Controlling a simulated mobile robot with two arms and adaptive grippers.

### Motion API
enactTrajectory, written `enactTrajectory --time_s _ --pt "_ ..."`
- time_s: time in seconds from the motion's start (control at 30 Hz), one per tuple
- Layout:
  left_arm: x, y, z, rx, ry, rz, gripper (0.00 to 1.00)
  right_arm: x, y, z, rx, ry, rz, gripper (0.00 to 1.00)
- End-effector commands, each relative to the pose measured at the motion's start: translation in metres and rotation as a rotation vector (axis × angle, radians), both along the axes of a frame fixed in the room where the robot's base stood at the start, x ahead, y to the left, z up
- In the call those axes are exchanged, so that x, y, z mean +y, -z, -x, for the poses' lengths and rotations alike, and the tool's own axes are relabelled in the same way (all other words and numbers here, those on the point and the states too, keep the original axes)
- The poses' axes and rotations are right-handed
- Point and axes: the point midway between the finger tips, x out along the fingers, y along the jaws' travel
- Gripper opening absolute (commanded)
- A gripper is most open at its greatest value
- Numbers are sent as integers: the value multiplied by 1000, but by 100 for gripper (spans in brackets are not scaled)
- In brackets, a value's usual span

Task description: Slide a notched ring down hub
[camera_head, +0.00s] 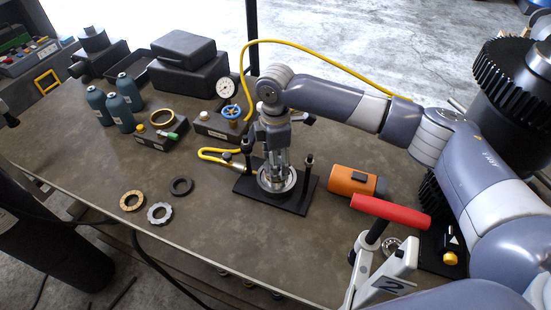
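The hub (290,184) is a round metal piece standing on a black base plate (297,206) in the middle of the bench. My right gripper (276,168) points straight down over the hub, its fingers close to the hub's top and hiding much of it. I cannot tell whether the fingers hold a ring. Several rings are in view: a tan notched ring (122,203), a silver notched ring (151,216) and a dark ring (173,188) lie flat on the bench left of the plate. My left gripper is not seen.
A black post (309,167) rises from the plate right of the gripper. An orange tool (352,181) and a red handle (390,210) are to the right. The front left bench is clear.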

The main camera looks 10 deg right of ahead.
Motion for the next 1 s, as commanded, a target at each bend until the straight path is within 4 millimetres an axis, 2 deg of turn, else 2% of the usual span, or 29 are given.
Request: enactTrajectory --time_s 0.03,0.07,0.1,0.4,0.53,0.67,1.0 --pt "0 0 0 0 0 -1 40 0 -1 0 -1 -1 -1 71" --pt "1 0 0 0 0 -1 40 0 -1 0 -1 -1 -1 78" --pt "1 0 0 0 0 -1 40 0 -1 0 -1 -1 0 79" --pt "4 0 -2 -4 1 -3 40 0 0 0 1 -1 1 79" --pt "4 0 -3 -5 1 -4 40 0 -7 0 -1 -1 0 79" --pt "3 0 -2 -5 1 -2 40 0 -28 -1 -4 -2 -1 79" --pt "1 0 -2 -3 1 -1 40 1 -98 0 -2 -1 -1 79"
